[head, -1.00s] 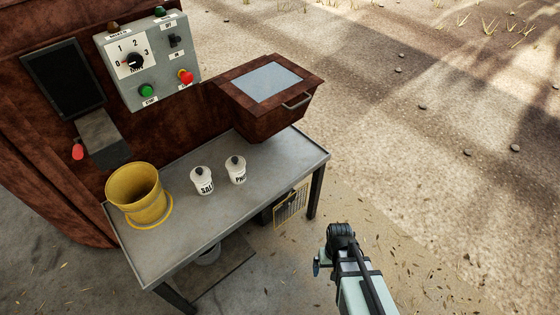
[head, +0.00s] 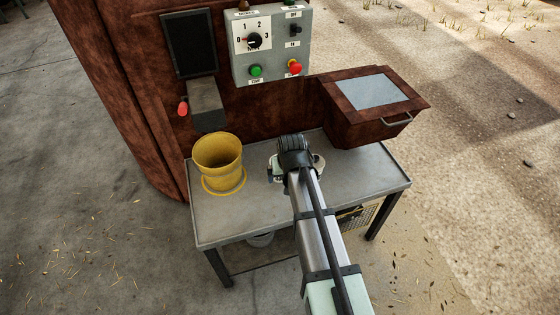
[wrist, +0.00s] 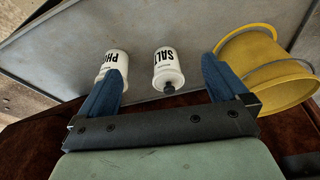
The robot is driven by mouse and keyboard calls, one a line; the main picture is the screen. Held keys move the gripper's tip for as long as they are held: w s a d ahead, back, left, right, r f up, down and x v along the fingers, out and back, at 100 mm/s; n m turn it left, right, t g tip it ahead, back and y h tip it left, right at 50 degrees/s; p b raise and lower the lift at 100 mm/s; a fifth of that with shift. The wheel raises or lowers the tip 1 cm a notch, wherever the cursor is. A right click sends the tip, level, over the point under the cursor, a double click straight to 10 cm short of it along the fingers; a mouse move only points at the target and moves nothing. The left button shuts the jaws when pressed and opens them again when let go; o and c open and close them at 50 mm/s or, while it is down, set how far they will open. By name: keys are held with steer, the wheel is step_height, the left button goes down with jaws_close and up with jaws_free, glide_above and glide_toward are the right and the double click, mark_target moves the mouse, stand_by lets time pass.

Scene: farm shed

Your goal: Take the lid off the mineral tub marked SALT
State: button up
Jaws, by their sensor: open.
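The white SALT tub (wrist: 168,62) shows in the wrist view, standing on the grey table, with its dark lid knob (wrist: 169,89) toward my gripper's palm. The lid is on. My gripper (wrist: 160,66) is open and empty, its blue fingers apart; the SALT tub appears in the gap between them, with no visible contact. A second white tub marked PHOS (wrist: 113,62) is partly covered by the left finger. In the head view my arm hides the SALT tub, and a white tub edge (head: 319,161) shows right of the wrist.
A yellow bucket (head: 218,158) stands on the table (head: 236,218) left of my arm. Behind are a control panel (head: 271,47) and a rusty hopper (head: 365,123) at the table's back right. The table's front left is clear.

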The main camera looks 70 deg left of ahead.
steer(key=w+a+r+y, duration=0.1)
steer(key=a+r, duration=0.3)
steer(key=a, duration=0.5)
steer(key=x, duration=1.3)
steer(key=shift+w+f, duration=0.15)
steer(key=shift+w, duration=0.1)
steer(key=c, duration=0.8)
steer(key=shift+c, duration=0.2)
